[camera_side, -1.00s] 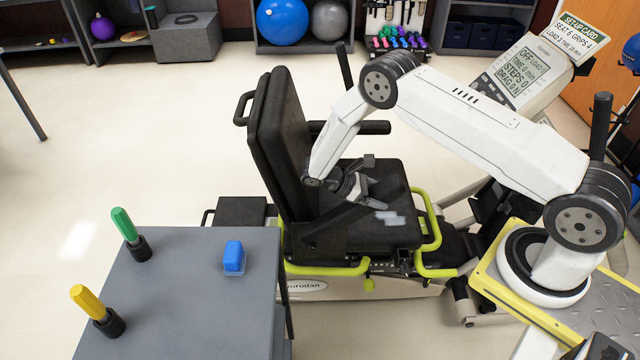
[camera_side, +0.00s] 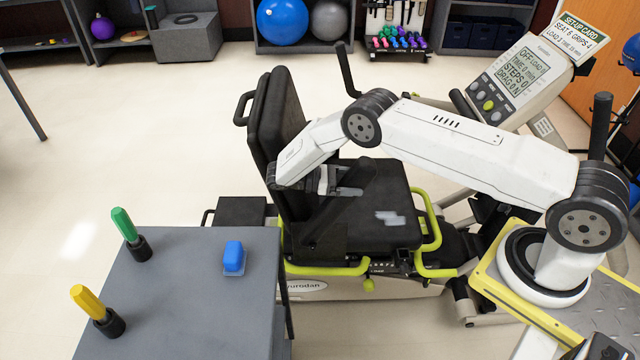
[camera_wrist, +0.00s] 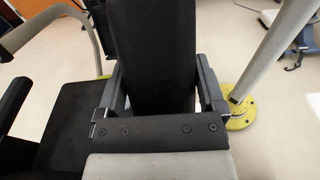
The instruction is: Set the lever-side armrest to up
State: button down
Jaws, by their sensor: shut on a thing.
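The near-side armrest (camera_side: 340,212) of the stepper seat is a black padded bar. It slants up and to the right from beside the backrest's base, at a steep angle. My gripper (camera_side: 340,182) is at its upper part, over the seat, and is shut on it. In the wrist view the armrest pad (camera_wrist: 155,45) runs away between the two fingers of my gripper (camera_wrist: 160,85). The black backrest (camera_side: 278,135) stands to the left of the gripper in the side view, and my arm covers part of it. A yellow-green knob (camera_side: 368,285) shows below the seat.
The seat cushion (camera_side: 385,235) lies below my gripper. The console (camera_side: 510,78) stands at the right, behind my arm. A grey table (camera_side: 190,290) with a green-handled tool (camera_side: 124,225), a yellow-handled tool (camera_side: 88,302) and a blue block (camera_side: 234,256) stands front left.

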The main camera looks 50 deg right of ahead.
aim_at(351, 172)
dwell(0.3)
grip_release()
jog(key=shift+r, duration=0.2)
jog(key=shift+r, duration=1.35)
jog(key=shift+s+a+r, duration=0.2)
jog(key=shift+s+r, duration=0.95)
jog(key=shift+r, duration=0.3)
jog(key=shift+s+a+r, duration=0.15)
jog(key=shift+s+r, duration=1)
jog(key=shift+r, duration=0.3)
jog(key=s+r, duration=0.4)
jog(key=s, duration=0.5)
jog(key=shift+s+a, duration=0.15)
jog(key=shift+a, duration=0.3)
jog(key=shift+r, duration=0.1)
